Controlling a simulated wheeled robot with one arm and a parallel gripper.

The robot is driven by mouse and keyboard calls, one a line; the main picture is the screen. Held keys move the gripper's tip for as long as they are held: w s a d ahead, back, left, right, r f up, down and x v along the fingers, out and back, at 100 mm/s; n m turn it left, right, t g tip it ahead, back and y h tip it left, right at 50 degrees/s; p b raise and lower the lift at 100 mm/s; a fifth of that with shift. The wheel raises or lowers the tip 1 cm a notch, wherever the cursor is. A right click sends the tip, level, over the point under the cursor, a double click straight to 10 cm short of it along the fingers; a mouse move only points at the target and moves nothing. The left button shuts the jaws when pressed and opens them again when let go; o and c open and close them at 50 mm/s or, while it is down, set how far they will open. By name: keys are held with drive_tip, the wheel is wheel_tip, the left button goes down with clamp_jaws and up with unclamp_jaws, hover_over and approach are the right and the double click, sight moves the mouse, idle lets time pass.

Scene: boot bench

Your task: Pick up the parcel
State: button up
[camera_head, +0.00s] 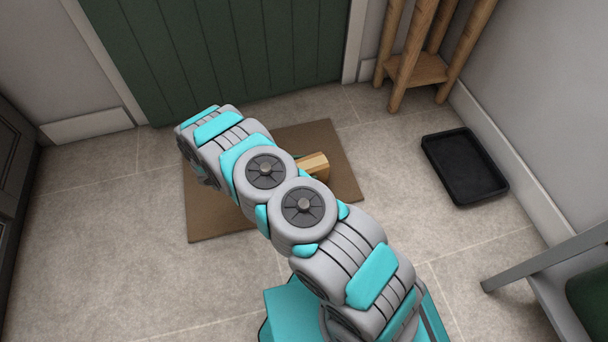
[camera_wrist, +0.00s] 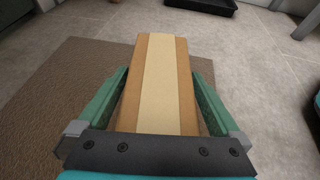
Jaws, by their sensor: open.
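The parcel (camera_wrist: 161,84) is a brown box with a paler band along its top. In the wrist view it lies lengthwise between the two green fingers of my gripper (camera_wrist: 158,100). The fingers are open, one on each side of the parcel, and I cannot tell whether either touches it. In the head view, part of the parcel (camera_head: 314,165) shows on the brown doormat (camera_head: 222,222), just right of my arm.
A black tray (camera_head: 463,168) lies on the tiled floor to the right. A wooden stand (camera_head: 416,70) is at the back right, by the green door (camera_head: 220,50). A grey bench (camera_head: 545,262) is at the lower right, and a dark cabinet (camera_head: 12,165) at the left edge.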

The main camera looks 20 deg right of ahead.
drive_tip(key=shift+c, duration=0.2)
drive_tip(key=c, duration=1.5)
drive_tip(key=shift+c, duration=0.2)
